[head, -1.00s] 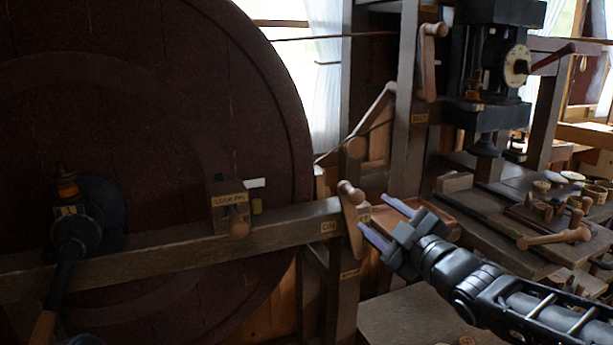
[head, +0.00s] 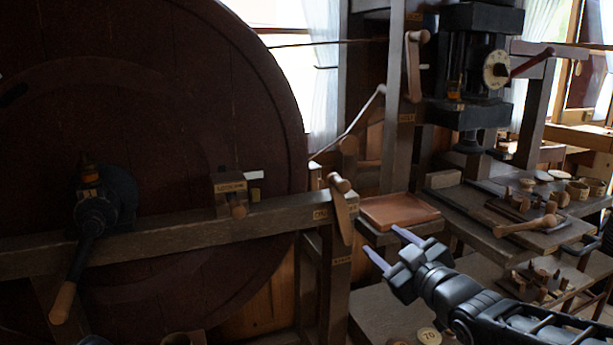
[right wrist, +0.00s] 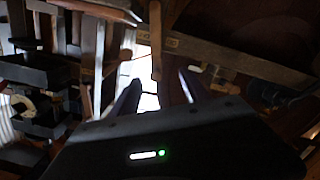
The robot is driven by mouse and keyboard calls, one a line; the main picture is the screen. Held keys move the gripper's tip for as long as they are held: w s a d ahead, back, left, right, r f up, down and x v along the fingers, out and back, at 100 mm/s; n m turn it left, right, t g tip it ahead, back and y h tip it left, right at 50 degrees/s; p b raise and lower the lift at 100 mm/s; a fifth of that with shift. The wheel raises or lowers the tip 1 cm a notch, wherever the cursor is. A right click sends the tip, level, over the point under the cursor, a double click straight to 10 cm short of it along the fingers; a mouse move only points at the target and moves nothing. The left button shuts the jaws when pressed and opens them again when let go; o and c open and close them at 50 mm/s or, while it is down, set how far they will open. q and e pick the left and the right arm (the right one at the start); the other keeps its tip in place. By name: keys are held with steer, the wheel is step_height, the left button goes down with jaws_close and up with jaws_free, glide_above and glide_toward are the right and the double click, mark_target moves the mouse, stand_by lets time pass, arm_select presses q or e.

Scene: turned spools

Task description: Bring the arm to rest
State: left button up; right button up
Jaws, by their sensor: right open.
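My right gripper (head: 384,243) is open, with nothing between its two bluish fingers. It is in front of a small brown tray (head: 400,211) and to the lower right of a wooden lever (head: 342,210) on the beam, apart from the lever in the head view. My right arm (head: 475,305) reaches in from the lower right. The right wrist view also shows the two spread fingers (right wrist: 158,88), with a wooden bar (right wrist: 155,42) beyond the gap. My left gripper is not in view.
A large dark wheel (head: 150,130) fills the left, behind a wooden beam (head: 275,211) with a crank (head: 85,230). A dark press (head: 468,70) stands at the back right. A bench (head: 480,206) at the right holds a mallet (head: 525,226) and small wooden pieces.

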steer(key=s+a+f+m+g+h+p, duration=0.1)
steer(key=s+a+f+m+g+p, duration=0.2)
steer(key=f, duration=0.8)
steer(key=s+f+m+g+p, duration=0.1)
steer(key=s+f+m+g, duration=0.25)
steer(key=f, duration=0.75)
steer(key=s+a+f+m+g+h+p, duration=0.15)
steer(key=s+f, duration=0.35)
steer(key=f, duration=0.6)
steer(key=s+a+f+m+g+p, duration=0.1)
steer(key=s+a+f+g+p, duration=0.1)
steer(key=s+f, duration=0.4)
steer(key=s+a+f+m+g+p, duration=0.1)
steer(key=s+f+g, duration=0.4)
steer(key=s, duration=1.1)
steer(key=shift+s+a+f+m+y+p, duration=0.4)
steer(key=shift+m+p, duration=0.2)
steer(key=shift+p, duration=0.5)
steer(key=shift+w, duration=0.1)
steer(key=shift+d, duration=0.1)
